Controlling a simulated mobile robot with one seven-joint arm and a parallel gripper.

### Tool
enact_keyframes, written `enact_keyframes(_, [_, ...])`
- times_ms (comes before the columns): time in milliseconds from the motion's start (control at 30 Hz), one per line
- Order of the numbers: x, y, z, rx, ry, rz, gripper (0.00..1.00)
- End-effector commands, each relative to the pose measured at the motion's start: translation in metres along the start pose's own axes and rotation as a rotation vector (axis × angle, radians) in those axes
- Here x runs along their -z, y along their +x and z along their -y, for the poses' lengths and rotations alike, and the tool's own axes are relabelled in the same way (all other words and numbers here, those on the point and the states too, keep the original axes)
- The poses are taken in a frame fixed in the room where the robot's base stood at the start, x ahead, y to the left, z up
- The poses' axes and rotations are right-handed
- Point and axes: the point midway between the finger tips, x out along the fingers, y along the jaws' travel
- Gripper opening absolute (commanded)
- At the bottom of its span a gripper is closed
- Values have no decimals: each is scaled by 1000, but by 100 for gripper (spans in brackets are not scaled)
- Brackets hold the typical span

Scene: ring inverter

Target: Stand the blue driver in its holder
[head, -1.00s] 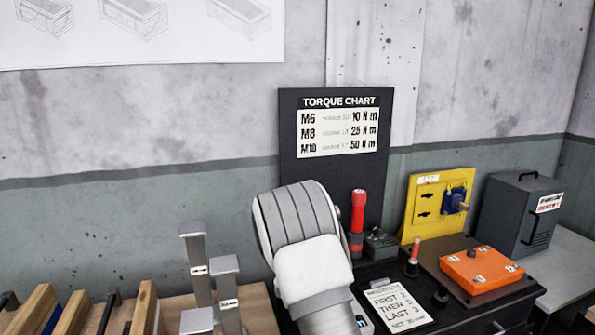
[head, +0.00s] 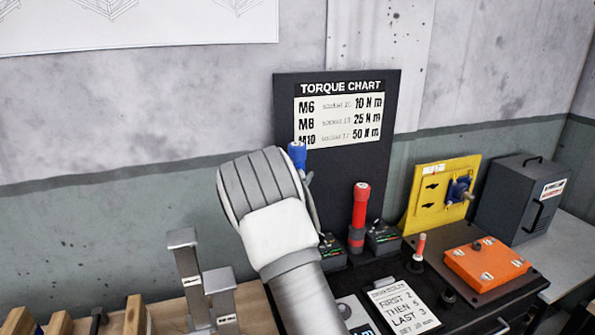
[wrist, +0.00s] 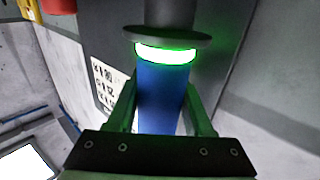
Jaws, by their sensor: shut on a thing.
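The blue driver (head: 297,155) shows only its blue end above my wrist in the head view. In the wrist view the blue driver (wrist: 162,92) is between the two fingers of my gripper (wrist: 164,108), which is shut on it. A lit green ring and a wide grey collar are at its far end. In the head view my wrist hides most of the driver and the fingers. A dark block with a green mark (head: 331,249) stands on the bench beside my forearm, partly hidden. I cannot tell for sure that it is the driver's holder.
A red driver (head: 360,208) stands upright on the dark bench, next to another dark block (head: 383,238). The torque chart board (head: 390,105) stands behind. An orange box (head: 486,264), a yellow panel (head: 425,205) and a card (head: 403,308) are to the right. Grey metal posts (head: 184,262) stand left.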

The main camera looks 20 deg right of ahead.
Motion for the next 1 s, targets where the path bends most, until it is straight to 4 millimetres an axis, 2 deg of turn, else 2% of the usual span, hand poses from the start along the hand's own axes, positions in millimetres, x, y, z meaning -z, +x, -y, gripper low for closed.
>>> enact_keyframes(33, [4, 1, 0, -1, 0, -7, 0])
enact_keyframes(533, [4, 0, 0, -2, 1, -5, 0])
enact_keyframes(767, [-14, 0, 0, -2, 0, -4, 0])
enact_keyframes(1000, [-40, 0, 0, -2, -1, -4, 0])
